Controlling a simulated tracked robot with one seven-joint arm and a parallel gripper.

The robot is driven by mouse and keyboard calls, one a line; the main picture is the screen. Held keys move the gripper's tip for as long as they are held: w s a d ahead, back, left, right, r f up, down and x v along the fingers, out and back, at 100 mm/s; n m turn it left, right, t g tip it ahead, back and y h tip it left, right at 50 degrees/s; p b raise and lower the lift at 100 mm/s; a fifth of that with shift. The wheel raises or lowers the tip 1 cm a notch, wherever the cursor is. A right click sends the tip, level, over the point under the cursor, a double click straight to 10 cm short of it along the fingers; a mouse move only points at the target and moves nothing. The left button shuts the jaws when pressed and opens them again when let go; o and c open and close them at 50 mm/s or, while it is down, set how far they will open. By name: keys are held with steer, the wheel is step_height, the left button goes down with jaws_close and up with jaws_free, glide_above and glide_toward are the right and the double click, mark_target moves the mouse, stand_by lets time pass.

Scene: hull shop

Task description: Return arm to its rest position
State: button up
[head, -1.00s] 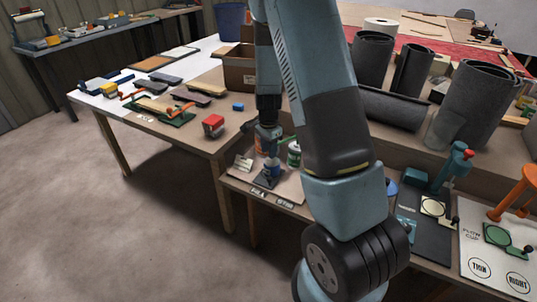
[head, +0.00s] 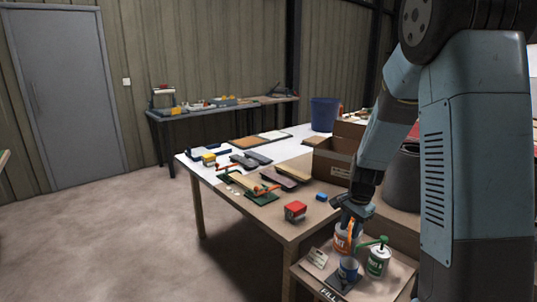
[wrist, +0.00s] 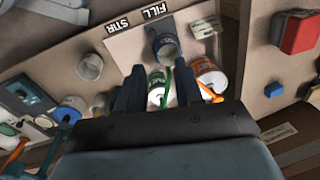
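My arm comes down from the upper right of the head view. My gripper (head: 352,212) is above the small filling board, close over the orange-labelled can (head: 342,240). In the wrist view my gripper (wrist: 159,82) has its two dark fingers apart with nothing held between them. The fingers partly hide both cans in the wrist view.
A red-topped box (head: 295,211) and a small blue block (head: 321,197) sit on the long table. The floor (head: 110,240) at left is clear.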

steer(key=s+a+r+n+t, duration=0.2)
steer(key=s+r+n, duration=0.9)
steer(key=s+r, duration=1.3)
steer(key=shift+s+a+t+h, duration=0.25)
steer(key=shift+s+t, duration=0.55)
steer(key=shift+t, duration=0.4)
steer(key=shift+s, duration=0.1)
